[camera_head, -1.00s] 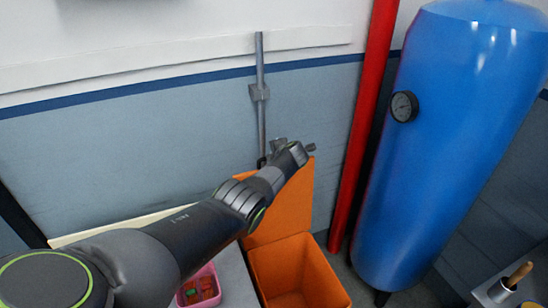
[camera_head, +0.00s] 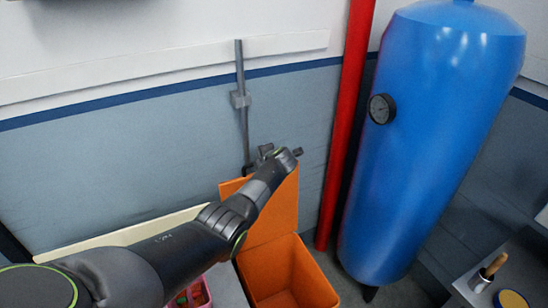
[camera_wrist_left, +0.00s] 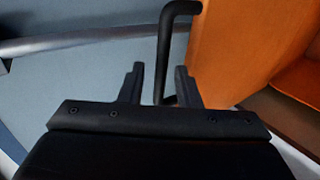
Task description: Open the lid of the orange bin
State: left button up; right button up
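The orange bin (camera_head: 290,278) stands on the floor at the lower middle of the head view, its top open. Its orange lid (camera_head: 277,218) stands raised and upright at the back of the bin, near the wall. My left gripper (camera_head: 282,154) is at the lid's upper edge, and my forearm hides part of the lid. In the left wrist view, the left gripper (camera_wrist_left: 160,67) is open, with a bent black handle (camera_wrist_left: 166,48) showing between its fingertips. I cannot tell whether they touch. The lid (camera_wrist_left: 235,45) is just right of them. My right gripper is not in view.
A red pipe (camera_head: 345,130) and a blue tank (camera_head: 435,140) with a gauge stand right of the bin. A grey vertical rod (camera_head: 242,100) is on the wall behind the gripper. A pink container (camera_head: 205,292) is partly hidden under my left arm.

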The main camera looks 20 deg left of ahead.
pick_arm(q)
jog(key=v, duration=1.4)
jog(key=shift+b, duration=0.35)
jog(key=shift+s+f, duration=0.1)
jog(key=shift+s, duration=0.05)
